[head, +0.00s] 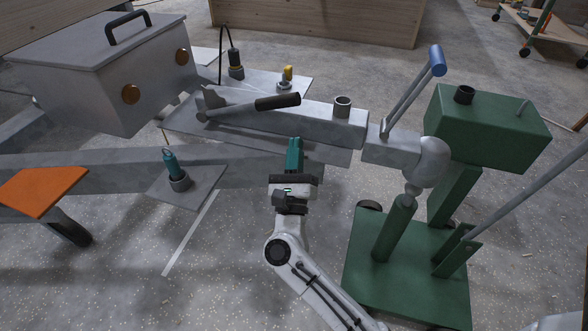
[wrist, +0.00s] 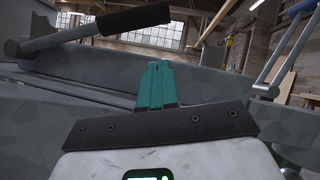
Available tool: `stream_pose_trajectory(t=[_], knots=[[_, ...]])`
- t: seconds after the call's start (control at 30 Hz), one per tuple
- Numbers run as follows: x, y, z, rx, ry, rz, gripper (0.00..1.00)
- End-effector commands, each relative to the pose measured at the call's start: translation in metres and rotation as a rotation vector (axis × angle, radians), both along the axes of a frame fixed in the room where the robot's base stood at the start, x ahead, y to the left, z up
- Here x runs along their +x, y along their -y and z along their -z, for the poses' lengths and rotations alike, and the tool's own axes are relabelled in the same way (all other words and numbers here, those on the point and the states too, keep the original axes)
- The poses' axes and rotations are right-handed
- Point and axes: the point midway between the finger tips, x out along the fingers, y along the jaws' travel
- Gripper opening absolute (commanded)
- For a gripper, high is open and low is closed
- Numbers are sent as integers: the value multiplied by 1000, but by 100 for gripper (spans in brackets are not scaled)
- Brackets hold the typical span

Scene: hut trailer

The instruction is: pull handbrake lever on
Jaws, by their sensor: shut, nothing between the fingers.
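The handbrake lever (head: 238,108) is a grey bar with a black grip (head: 278,101), pivoted at its left end on the grey trailer drawbar (head: 325,122). It lies low, tilted slightly up to the right. In the wrist view the lever's black grip (wrist: 134,18) crosses the upper left. My gripper (head: 294,142) has teal fingers, which also show in the wrist view (wrist: 156,68). The fingers are shut and empty. They are in front of the drawbar, below the grip in the head view and apart from it.
A blue-handled coupling lever (head: 437,60) stands at the drawbar's right end. A green stand (head: 405,262) with a ball post is below the coupling. A grey toolbox (head: 95,70) is at upper left. A teal plug (head: 171,162) stands on a plate at left. Bare floor lies in front.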

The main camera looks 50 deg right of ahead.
Motion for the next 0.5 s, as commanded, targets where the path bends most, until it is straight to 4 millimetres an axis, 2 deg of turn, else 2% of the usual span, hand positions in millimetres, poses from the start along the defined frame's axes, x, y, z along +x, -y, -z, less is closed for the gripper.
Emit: stream_pose_trajectory(t=[0.13,0.3,0.5], knots=[[13,21,-16,-1,4,4,0],[21,20,-39,1,4,1,0],[26,21,-49,-1,0,1,0]])
